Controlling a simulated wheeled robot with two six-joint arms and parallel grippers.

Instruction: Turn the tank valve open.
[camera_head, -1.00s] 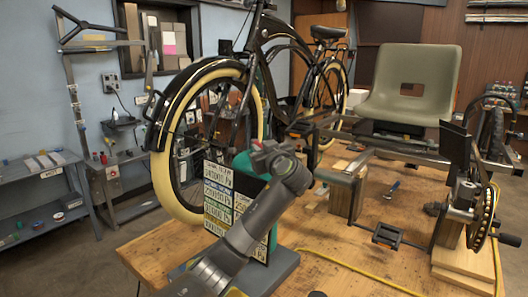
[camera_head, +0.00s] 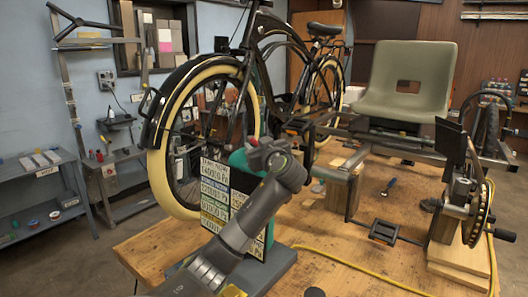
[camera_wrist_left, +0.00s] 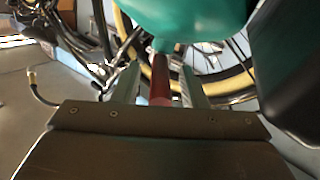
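The teal tank (camera_head: 239,160) stands upright behind a board of printed pressure labels, on the near left part of the wooden bench. It also fills the top of the left wrist view (camera_wrist_left: 185,18). A red valve handle (camera_wrist_left: 160,82) sticks out from the tank toward my left gripper (camera_wrist_left: 160,92). The two grey-green fingers stand on either side of the handle, with a visible gap on each side. In the head view my left gripper (camera_head: 264,154) is at the tank's upper right, its fingertips hard to make out. My right gripper is not in view.
A black bicycle (camera_head: 190,130) with cream tires stands close behind the tank. The label board (camera_head: 214,190) is beside my left arm. A yellow hose (camera_head: 345,264) lies on the bench (camera_head: 150,238). A trike frame with a grey-green seat (camera_head: 407,80) occupies the right side.

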